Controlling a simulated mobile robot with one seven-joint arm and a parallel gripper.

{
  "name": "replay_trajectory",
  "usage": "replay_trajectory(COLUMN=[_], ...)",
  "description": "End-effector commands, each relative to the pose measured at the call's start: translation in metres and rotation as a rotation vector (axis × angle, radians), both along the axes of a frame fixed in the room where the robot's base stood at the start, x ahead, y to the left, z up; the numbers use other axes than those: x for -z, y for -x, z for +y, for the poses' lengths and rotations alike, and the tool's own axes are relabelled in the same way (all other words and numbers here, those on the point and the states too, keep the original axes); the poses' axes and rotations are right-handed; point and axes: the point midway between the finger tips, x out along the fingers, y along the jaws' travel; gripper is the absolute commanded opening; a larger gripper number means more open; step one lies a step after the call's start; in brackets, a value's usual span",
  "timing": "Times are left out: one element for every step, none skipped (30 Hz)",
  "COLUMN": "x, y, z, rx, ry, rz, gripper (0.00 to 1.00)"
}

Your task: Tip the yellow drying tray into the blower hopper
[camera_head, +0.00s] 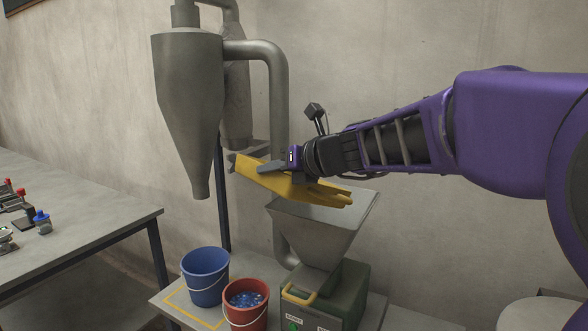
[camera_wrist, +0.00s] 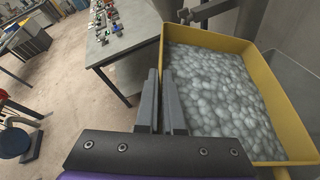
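The yellow drying tray (camera_head: 290,186) is up in the air above the blower hopper (camera_head: 318,235). In the head view it slopes down to the right, its right end over the hopper's mouth. In the wrist view the tray (camera_wrist: 291,116) is filled with pale grey, rounded flakes or lumps. My gripper (camera_head: 268,167) is at the tray's near side. In the wrist view my gripper's fingers (camera_wrist: 161,88) are close together at the tray's left wall and appear shut on it; the exact contact is partly hidden. The hopper's inside is mostly hidden by its front wall and the tray.
A grey cyclone (camera_head: 187,95) and its pipe (camera_head: 278,95) stand behind and left of the tray. A blue bucket (camera_head: 205,284) and a red bucket (camera_head: 246,318) with blue bits stand left of the green blower base (camera_head: 345,290). A workbench (camera_head: 85,215) is at the left.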

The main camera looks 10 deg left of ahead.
Motion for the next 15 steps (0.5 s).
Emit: replay_trajectory(x=[-0.011,-0.014,-0.017,-0.020,-0.022,-0.025,-0.027,-0.029,-0.033,-0.035,-0.038,-0.041,-0.043,-0.045,-0.047], y=[-0.003,-0.003,-0.004,-0.005,-0.007,-0.008,-0.010,-0.011,-0.013,-0.014,-0.015,-0.017,-0.018,-0.019,-0.022], z=[-0.002,-0.003,-0.004,-0.005,-0.006,-0.008,-0.009,-0.010,-0.012,-0.013,-0.014,-0.016,-0.017,-0.019,-0.021], rx=[0.003,0.002,0.002,0.002,0.002,0.001,0.003,0.002,0.002,0.001,0.001,0.001,0.000,0.001,0.002], ry=[-0.021,-0.033,-0.049,-0.061,-0.074,-0.091,-0.104,-0.117,-0.134,-0.148,-0.161,-0.177,-0.191,-0.203,-0.221], rz=[0.019,0.032,0.047,0.058,0.072,0.089,0.103,0.116,0.132,0.145,0.158,0.175,0.189,0.201,0.219], gripper=[0.00,0.00,0.00,0.00,0.00,0.00,0.00,0.00,0.00,0.00,0.00,0.00,0.00,0.00,0.00])
